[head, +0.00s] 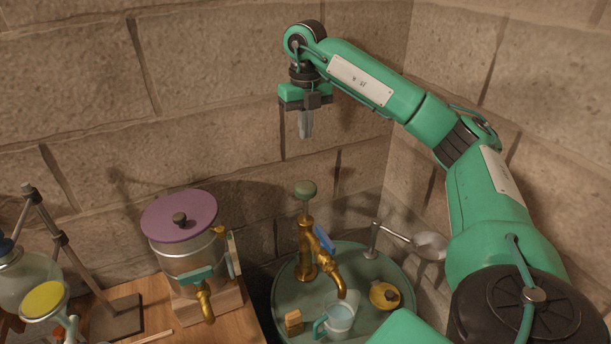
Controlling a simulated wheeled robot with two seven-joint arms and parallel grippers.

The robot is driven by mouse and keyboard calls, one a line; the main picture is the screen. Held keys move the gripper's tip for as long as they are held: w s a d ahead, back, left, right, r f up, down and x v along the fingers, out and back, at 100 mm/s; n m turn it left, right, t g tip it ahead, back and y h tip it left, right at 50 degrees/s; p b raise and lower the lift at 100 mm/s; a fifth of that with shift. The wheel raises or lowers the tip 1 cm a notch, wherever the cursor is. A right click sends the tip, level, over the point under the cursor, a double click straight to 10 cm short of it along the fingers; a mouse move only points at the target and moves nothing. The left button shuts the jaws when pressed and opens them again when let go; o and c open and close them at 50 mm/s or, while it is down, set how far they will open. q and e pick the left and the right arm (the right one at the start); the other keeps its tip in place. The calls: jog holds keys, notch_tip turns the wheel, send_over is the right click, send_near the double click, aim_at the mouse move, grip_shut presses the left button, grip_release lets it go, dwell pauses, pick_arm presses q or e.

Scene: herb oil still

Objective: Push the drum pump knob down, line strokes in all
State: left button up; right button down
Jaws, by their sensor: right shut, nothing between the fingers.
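The drum pump (306,247) is a brass hand pump standing on the green drum top (290,285). Its round green knob (305,189) sits on top of a thin rod and stands raised above the brass body. My right gripper (305,133) is above the knob, pointing down, with its fingers together and nothing held. A clear gap shows between fingertips and knob. A cup (339,318) with a blue-green handle and liquid in it stands below the pump's spout. My left gripper is not in view.
On the drum top are a yellow lidded pot (384,295), a small wooden brush or block (293,320) and a ladle (430,243) on a stand. Left, a metal vessel with a purple lid (180,222) stands on a wooden bench (155,310). Stone walls close off the back.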

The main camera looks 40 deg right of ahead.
jog(key=f, duration=0.2)
jog(key=b, duration=0.1)
send_near(306, 185)
jog(key=shift+a, duration=0.1)
notch_tip(306, 185, down, 5)
jog(key=shift+f+p, duration=0.15)
jog(key=shift+p, duration=0.8)
jog(key=shift+f, duration=0.8)
